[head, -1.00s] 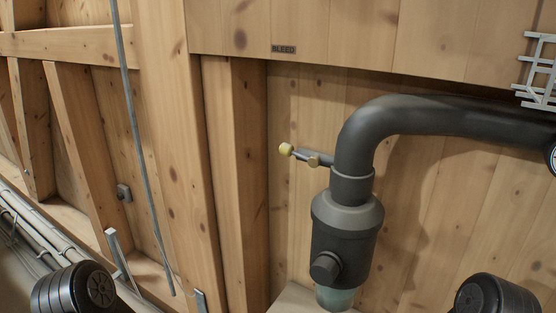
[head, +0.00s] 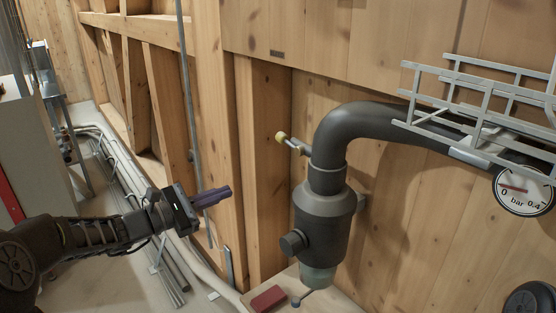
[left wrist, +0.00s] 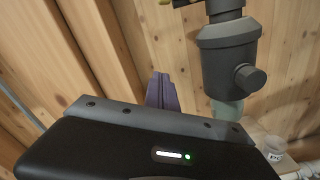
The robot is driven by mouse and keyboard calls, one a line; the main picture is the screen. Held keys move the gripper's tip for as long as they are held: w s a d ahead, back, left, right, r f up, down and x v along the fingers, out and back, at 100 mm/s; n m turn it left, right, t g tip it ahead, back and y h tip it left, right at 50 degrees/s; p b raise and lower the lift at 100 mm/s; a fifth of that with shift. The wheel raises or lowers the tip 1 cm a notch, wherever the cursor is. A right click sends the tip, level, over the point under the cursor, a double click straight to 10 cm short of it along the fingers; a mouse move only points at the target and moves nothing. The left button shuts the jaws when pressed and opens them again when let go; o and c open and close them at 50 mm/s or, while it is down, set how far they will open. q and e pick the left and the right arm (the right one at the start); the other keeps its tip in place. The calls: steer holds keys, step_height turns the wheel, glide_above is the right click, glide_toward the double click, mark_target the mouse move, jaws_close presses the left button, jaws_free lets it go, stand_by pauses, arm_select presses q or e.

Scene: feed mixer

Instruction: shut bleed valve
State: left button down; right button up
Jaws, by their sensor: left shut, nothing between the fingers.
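The bleed valve (head: 293,144) is a small fitting with a yellowish knob end, on the left side of the dark pipe (head: 365,120). A small dark label (head: 277,54), which reads BLEED in the earlier head view, is on the wood panel above it. In the left wrist view a yellowish bit, perhaps part of the valve, shows at the top edge. My left gripper (head: 228,191) is shut and empty, with purple fingers pointing right, below and left of the valve and apart from it. The fingers also show in the left wrist view (left wrist: 161,92). My right gripper is not in view.
The dark cylindrical body (head: 323,215) under the pipe has a side knob (head: 292,242). A red block (head: 268,299) lies on a wooden ledge below. A pressure gauge (head: 524,191) and metal rack (head: 480,105) are at right. A thin grey rod (head: 190,120) hangs at left.

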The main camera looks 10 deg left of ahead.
mark_target(289, 143)
arm_select(q)
steer(key=r, duration=0.1)
steer(key=s+r+h, duration=0.1)
steer(key=r, duration=0.1)
steer(key=r+t+h, duration=0.1)
steer(key=shift+s+d+r, duration=0.15)
steer(key=shift+d+r, duration=0.2)
steer(key=shift+r, duration=0.05)
steer(key=shift+d, duration=0.1)
steer(key=s+r+x, duration=0.1)
steer(key=r+x, duration=0.1)
steer(key=x, duration=1)
steer(key=shift+w+d+r, duration=0.15)
steer(key=shift+d+r, duration=0.15)
steer(key=shift+d, duration=0.2)
